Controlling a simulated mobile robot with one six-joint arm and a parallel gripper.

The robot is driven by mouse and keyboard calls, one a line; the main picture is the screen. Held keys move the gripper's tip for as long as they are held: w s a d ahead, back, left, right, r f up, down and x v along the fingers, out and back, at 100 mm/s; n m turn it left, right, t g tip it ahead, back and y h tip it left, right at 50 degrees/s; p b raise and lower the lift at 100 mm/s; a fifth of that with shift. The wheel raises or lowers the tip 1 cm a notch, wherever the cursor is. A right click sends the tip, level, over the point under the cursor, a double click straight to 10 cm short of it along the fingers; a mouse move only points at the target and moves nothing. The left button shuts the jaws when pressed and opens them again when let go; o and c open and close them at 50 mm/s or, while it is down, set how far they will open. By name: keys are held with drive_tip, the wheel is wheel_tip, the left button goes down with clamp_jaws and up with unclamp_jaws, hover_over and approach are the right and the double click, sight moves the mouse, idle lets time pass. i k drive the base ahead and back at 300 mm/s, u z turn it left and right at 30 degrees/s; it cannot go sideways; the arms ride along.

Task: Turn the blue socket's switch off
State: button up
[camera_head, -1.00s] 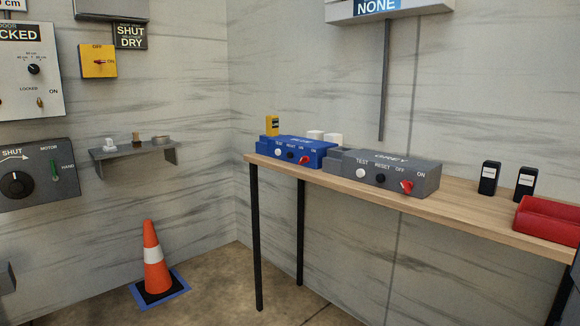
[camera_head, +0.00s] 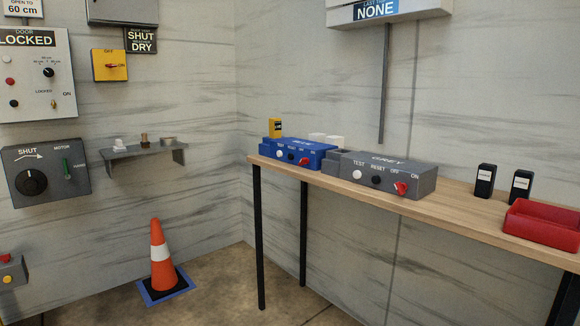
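The blue socket (camera_head: 298,153) is a blue box labelled BLUE at the left end of a wooden bench. Its front face has a white TEST button (camera_head: 279,153), a black RESET button (camera_head: 291,156) and a red switch (camera_head: 304,161) near the OFF and ON marks. The red switch looks turned toward the right, but it is too small to be sure of its position. My gripper is not in view.
A grey socket (camera_head: 380,172) with similar controls sits right of the blue one on the bench (camera_head: 460,210). An orange cone (camera_head: 160,255) stands on the floor left of the bench. Wall panels hang at left.

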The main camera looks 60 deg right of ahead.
sight(303, 161)
drive_tip(key=z, duration=0.1)
drive_tip(key=i, duration=0.95)
drive_tip(key=u, duration=0.05)
